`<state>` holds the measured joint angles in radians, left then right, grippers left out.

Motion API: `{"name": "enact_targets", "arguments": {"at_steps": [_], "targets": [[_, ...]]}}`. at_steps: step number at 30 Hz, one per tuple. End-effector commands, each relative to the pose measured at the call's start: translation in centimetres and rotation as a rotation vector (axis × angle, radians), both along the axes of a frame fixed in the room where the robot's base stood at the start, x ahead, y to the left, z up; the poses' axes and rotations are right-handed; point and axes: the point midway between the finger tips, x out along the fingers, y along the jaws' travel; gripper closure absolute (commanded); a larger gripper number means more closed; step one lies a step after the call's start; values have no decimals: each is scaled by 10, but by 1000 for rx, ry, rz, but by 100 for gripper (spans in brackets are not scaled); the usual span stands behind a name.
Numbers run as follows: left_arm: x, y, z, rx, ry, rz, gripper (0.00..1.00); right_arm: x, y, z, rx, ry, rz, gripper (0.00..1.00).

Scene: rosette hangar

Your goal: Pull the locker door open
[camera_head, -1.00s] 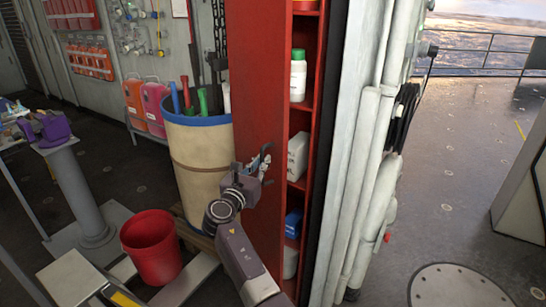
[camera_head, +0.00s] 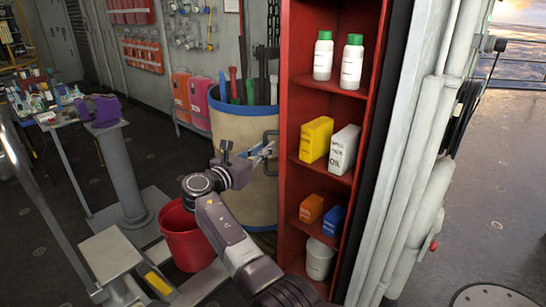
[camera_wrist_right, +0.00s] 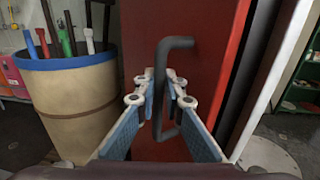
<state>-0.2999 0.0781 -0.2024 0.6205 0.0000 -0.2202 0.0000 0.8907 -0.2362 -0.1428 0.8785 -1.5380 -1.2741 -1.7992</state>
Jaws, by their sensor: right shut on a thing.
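The red locker (camera_head: 345,110) stands open towards me in the head view, with its shelves showing. Its red door (camera_head: 284,150) shows there as a narrow strip, nearly edge-on, along the left side. In the right wrist view the door (camera_wrist_right: 207,55) is a broad red panel with a dark bar handle (camera_wrist_right: 161,85). My right gripper (camera_head: 262,153) is shut on that handle, with its blue-padded fingers (camera_wrist_right: 161,90) on either side of the bar. The door's hinges cannot be made out. My left gripper is out of view.
A tan barrel (camera_head: 237,140) with tools stands just left of the door. A red bucket (camera_head: 187,236) is in front of it. Bottles (camera_head: 323,57) and boxes (camera_head: 315,139) stand on the locker shelves. White pipes (camera_head: 425,150) run beside the locker on the right.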

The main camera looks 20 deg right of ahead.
Motion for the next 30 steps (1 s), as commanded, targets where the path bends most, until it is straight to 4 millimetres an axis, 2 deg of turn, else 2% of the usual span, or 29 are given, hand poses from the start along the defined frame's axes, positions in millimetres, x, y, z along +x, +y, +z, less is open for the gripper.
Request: {"name": "enact_targets", "arguments": {"at_steps": [1,7,25,26,30], "targets": [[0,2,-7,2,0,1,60,3,3,-3,-2,2,-7,100],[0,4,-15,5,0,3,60,6,7,-2,-2,2,-35,100],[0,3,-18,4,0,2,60,8,9,0,-1,0,-48,100],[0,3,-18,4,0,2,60,8,9,0,-1,0,-47,88],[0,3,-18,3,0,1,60,8,9,0,-1,0,-48,74]]}}
